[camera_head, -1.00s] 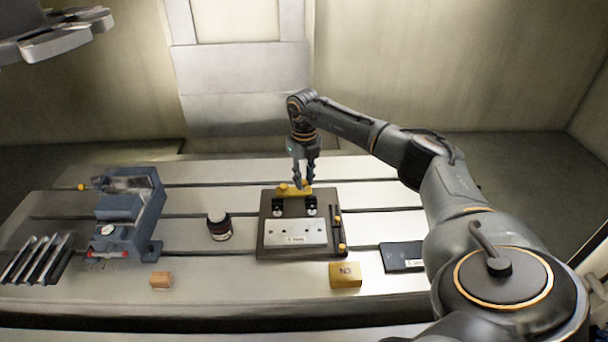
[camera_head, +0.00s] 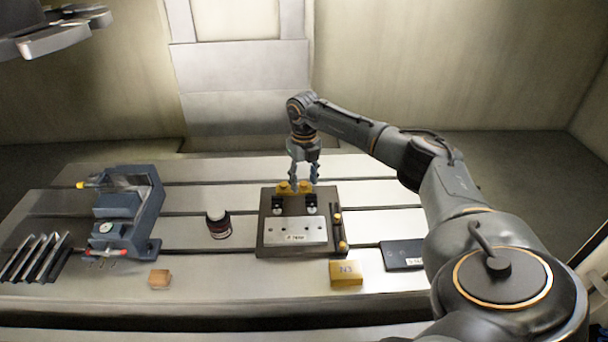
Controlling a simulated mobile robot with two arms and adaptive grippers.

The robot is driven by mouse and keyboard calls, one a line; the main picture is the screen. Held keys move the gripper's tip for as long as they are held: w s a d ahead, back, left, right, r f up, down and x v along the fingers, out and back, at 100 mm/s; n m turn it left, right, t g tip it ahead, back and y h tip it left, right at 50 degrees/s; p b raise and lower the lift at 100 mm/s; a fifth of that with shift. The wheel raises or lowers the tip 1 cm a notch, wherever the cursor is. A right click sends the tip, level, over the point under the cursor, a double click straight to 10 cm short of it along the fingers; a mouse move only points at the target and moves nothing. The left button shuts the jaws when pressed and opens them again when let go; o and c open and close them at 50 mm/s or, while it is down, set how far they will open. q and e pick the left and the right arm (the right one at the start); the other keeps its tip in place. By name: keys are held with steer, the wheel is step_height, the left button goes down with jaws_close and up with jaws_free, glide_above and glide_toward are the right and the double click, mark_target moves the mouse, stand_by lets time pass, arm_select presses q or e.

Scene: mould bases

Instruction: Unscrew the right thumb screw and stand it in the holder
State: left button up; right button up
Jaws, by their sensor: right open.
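A dark mould base (camera_head: 265,238) stands on the slotted table with a bright metal plate (camera_head: 296,231) on it. My right gripper (camera_head: 304,180) points down at the right thumb screw. Its fingers are spread to either side of that screw head; whether they touch it is too small to tell. The screw appears to sit on the bar. I cannot clearly make out the holder. My left gripper is out of view.
A blue-grey vise (camera_head: 120,207) and several metal bars (camera_head: 35,257) are at left. A dark jar (camera_head: 219,225), a wooden block (camera_head: 159,279), a yellow box (camera_head: 346,273) and a dark flat case (camera_head: 402,254) stand around the base. Dark rods (camera_head: 338,220) lie along its right edge.

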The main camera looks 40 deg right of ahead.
step_height(320, 180, up, 12)
stand_by(0.5)
